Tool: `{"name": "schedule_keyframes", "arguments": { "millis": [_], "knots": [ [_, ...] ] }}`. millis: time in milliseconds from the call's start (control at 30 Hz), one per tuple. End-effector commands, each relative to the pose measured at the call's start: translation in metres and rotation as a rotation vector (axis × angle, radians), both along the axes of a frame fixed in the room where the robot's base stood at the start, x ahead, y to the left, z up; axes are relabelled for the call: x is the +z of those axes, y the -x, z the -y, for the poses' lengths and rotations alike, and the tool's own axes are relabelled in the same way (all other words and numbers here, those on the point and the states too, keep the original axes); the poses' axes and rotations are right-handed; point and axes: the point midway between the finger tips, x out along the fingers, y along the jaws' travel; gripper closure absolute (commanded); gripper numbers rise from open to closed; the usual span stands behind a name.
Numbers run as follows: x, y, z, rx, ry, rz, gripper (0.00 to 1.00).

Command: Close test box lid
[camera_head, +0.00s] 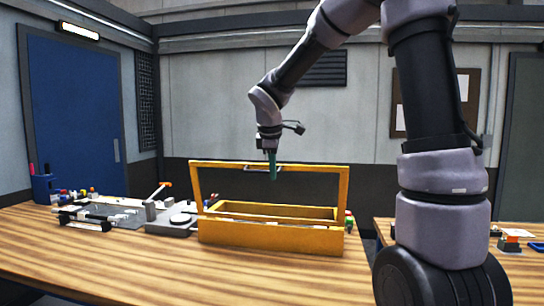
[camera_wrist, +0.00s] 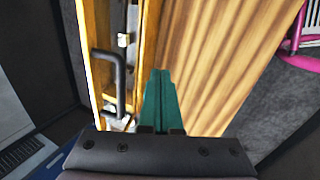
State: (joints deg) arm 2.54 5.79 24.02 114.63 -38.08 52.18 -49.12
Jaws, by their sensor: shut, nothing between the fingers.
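The test box (camera_head: 271,235) is a yellow, open-topped box on the wooden bench. Its lid (camera_head: 196,187) is a yellow frame standing raised, about upright, with a dark handle along the top edge (camera_head: 300,165). My gripper (camera_head: 272,178) has green fingers pointing down at the lid's top edge, near its middle; I cannot tell whether they touch it. In the wrist view the green fingers (camera_wrist: 160,80) are together and empty, just right of the yellow lid edge and the black handle (camera_wrist: 108,75).
The wooden bench (camera_head: 130,268) is clear in front of the box. Left of the box are a grey scale-like device (camera_head: 172,220), several small parts and a blue pen cup (camera_head: 44,188). A second bench (camera_head: 515,262) stands at the right.

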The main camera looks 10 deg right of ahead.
Motion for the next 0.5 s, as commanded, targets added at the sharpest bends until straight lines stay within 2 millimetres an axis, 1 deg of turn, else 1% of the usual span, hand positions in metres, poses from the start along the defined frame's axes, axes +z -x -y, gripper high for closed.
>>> {"name": "schedule_keyframes", "arguments": {
  "millis": [33, 100, 200, 333, 500],
  "knots": [
    [-0.005, -0.006, 0.002, -0.001, -0.002, 0.0, 1.0],
    [-0.002, -0.018, 0.006, -0.002, -0.002, 0.001, 1.0],
    [-0.002, -0.029, 0.01, -0.002, -0.002, 0.001, 1.0],
    [0.0, -0.037, 0.012, -0.001, -0.001, 0.001, 1.0],
    [0.0, -0.039, 0.013, -0.001, -0.001, 0.001, 1.0]
  ]
}}
